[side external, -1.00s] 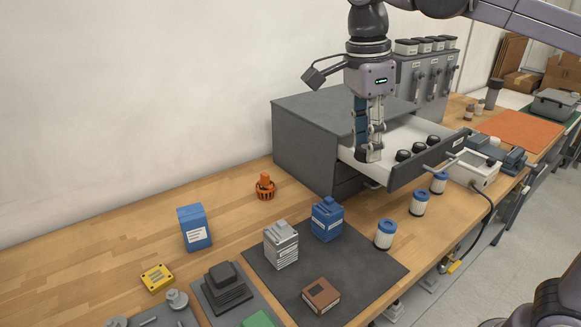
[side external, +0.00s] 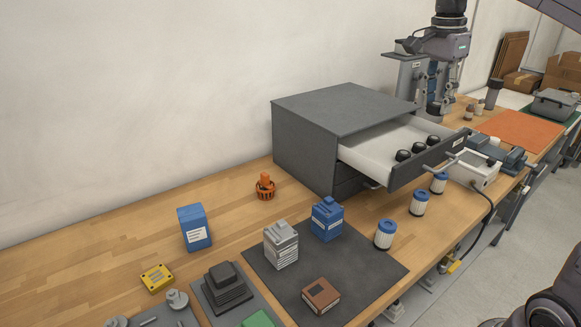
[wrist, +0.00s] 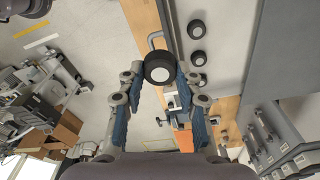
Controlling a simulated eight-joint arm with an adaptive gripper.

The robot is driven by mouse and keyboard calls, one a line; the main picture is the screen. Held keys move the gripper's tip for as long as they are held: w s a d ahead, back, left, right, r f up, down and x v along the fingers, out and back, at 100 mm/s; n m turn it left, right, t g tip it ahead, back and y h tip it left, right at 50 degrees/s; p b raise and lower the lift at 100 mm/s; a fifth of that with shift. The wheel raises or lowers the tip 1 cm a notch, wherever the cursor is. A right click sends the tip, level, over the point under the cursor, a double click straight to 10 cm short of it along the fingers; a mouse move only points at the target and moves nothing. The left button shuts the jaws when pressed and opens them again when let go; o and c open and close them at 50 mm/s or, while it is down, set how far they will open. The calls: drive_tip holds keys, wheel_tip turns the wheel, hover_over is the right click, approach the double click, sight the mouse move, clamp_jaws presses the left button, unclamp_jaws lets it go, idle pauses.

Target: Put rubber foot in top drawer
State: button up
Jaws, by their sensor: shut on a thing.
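My gripper (side external: 433,104) is shut on a black round rubber foot (wrist: 160,67), seen between the fingertips in the wrist view. In the side view the gripper is raised beyond the drawer, toward the back right, and the foot shows small and dark at its tips. The top drawer (side external: 380,145) of the grey cabinet (side external: 305,140) is pulled open. Three black feet (side external: 418,148) sit in it along its front panel. In the wrist view the drawer (wrist: 228,45) lies right of the held foot, apart from it.
Blue-topped filters (side external: 385,234) stand in front of the drawer. A white meter (side external: 474,170) is near its handle (side external: 437,167). Grey dispensers (side external: 410,75) stand behind, partly hidden by my gripper. An orange mat (side external: 520,131) lies right. Blue and grey boxes stand on the dark mat (side external: 365,275).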

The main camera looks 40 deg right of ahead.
sight(387, 156)
drive_tip(key=s+d+f, duration=0.1)
drive_tip(key=d+f, duration=0.3)
drive_tip(key=f, duration=0.1)
drive_tip(key=w+a+f, duration=0.4)
drive_tip(key=w+a, duration=0.1)
drive_tip(key=w+a+f, duration=0.3)
drive_tip(key=shift+w, duration=0.1)
drive_tip(key=shift+f, duration=2)
drive_tip(key=o, duration=0.7)
drive_tip(key=shift+f, duration=0.15)
drive_tip(key=r, duration=0.4)
drive_tip(key=a+r, duration=0.1)
drive_tip(key=r, duration=0.7)
drive_tip(key=shift+w+a+r, duration=0.15)
drive_tip(key=shift+a, duration=0.1)
